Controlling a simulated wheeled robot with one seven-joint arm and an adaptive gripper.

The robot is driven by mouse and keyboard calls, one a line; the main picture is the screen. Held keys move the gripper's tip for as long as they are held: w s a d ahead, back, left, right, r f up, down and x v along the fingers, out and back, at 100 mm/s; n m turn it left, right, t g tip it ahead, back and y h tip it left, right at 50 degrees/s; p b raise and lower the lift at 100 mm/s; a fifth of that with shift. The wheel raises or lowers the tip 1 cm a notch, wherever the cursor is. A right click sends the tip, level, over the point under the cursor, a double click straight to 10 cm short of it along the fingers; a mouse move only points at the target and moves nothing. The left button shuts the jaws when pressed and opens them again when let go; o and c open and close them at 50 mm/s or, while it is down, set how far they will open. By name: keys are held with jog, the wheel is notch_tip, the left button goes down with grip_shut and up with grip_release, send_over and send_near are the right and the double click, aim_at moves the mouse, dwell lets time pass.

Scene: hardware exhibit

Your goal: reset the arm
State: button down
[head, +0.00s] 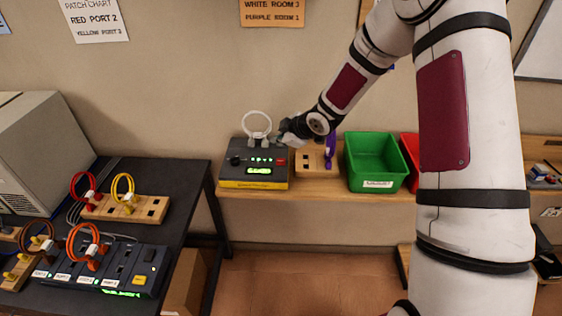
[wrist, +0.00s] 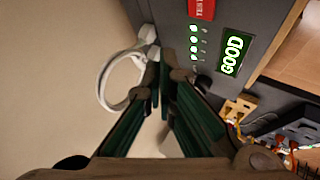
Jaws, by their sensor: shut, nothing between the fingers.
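My gripper (wrist: 165,85) is shut and empty in the wrist view, with its tips just in front of the grey tester box. In the head view my gripper (head: 285,134) is at the right rear of the tester box (head: 235,172), beside a white looped cable (head: 257,122) plugged into its top. The white cable (wrist: 110,75) also shows just left of the fingers in the wrist view. The tester's green display (wrist: 233,52) reads GOOD, with several small green lights and a red TEST button (wrist: 203,9) beside it. Whether the fingers touch the cable plug, I cannot tell.
A wooden socket block (head: 312,163) with a purple cable (head: 330,148) stands right of the tester. Then come a green bin (head: 376,160) and a red bin (head: 410,152). A dark table (head: 185,175) at left holds a patch panel (head: 135,275), cables and a beige case (head: 45,145).

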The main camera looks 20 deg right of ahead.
dwell(0.5)
jog(key=s+d+r+m+g+h, duration=0.1)
jog(key=s+d+r+m+h, duration=0.2)
jog(key=s+r, duration=0.55)
jog(key=s+d+r+m+h, duration=0.2)
jog(key=s+r+m+h, duration=0.3)
jog(key=r, duration=0.7)
jog(key=s+a+r+m+g+y, duration=0.1)
jog(key=s+a+r+m+y, duration=0.1)
jog(key=s, duration=1)
jog(key=s+a+r+m+y+b, duration=0.1)
jog(key=s+a+r+m+y, duration=0.1)
jog(key=s, duration=1.1)
jog(key=shift+a+m+g, duration=0.15)
jog(key=shift+m+g, duration=0.25)
jog(key=shift+m, duration=0.5)
